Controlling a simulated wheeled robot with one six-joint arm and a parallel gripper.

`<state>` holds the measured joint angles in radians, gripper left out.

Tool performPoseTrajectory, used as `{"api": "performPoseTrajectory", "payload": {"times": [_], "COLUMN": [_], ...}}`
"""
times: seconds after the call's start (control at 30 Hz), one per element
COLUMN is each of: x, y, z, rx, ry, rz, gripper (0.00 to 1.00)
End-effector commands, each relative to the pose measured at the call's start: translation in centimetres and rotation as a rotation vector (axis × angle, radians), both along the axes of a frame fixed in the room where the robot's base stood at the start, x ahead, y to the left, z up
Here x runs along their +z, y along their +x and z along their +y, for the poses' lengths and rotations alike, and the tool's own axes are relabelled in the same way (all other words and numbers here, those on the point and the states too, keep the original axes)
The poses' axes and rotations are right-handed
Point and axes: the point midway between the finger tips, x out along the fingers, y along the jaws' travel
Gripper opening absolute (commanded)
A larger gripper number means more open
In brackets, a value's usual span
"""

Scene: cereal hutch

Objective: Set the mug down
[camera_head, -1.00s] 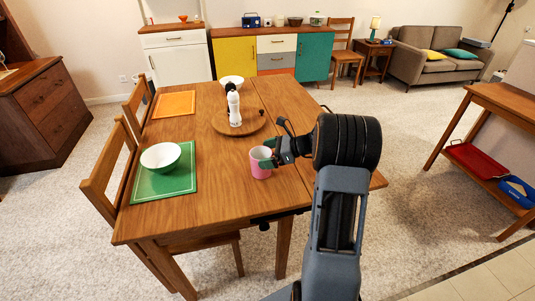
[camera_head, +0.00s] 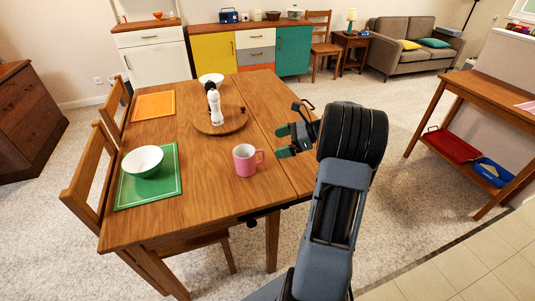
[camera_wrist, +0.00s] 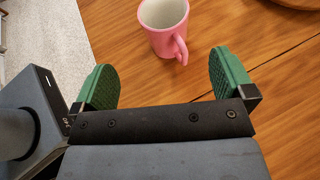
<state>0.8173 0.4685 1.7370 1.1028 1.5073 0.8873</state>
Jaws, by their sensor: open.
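A pink mug (camera_head: 246,162) with a pale inside stands upright on the wooden dining table (camera_head: 215,190). Its handle points right, toward my gripper. My gripper (camera_head: 284,142) is open and empty, to the right of the mug and apart from it. In the wrist view the mug (camera_wrist: 162,22) shows at the top, beyond and between the two green fingertips (camera_wrist: 164,82). Its handle faces the gripper, and the top of the frame cuts off part of the rim.
A green bowl (camera_head: 143,160) sits on a green placemat (camera_head: 130,192) at the left. A round wooden tray (camera_head: 232,124) with a white bottle (camera_head: 214,106) stands behind the mug. An orange placemat (camera_head: 154,106) and white bowl (camera_head: 211,79) lie farther back.

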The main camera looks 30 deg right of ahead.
Motion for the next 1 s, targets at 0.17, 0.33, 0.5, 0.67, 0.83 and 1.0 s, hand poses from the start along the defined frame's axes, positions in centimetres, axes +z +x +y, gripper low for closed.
{"api": "performPoseTrajectory", "payload": {"times": [0.17, 0.33, 0.5, 0.67, 0.83, 1.0], "x": [0.9, 0.7, 0.2, -0.1, -0.3, -0.3], "y": [-1.7, -6.8, -11.9, -14.8, -16.0, -16.2], "z": [6.9, 14.9, 18.7, 19.9, 20.2, 20.3], "rx": [0.252, 0.711, 1.166, 1.487, 1.663, 1.703], "ry": [-0.269, -0.706, -1.083, -1.322, -1.447, -1.476], "rz": [-0.047, -0.211, -0.444, -0.642, -0.76, -0.785], "gripper": [1.0, 1.0, 1.0, 1.0, 1.0, 1.0]}}
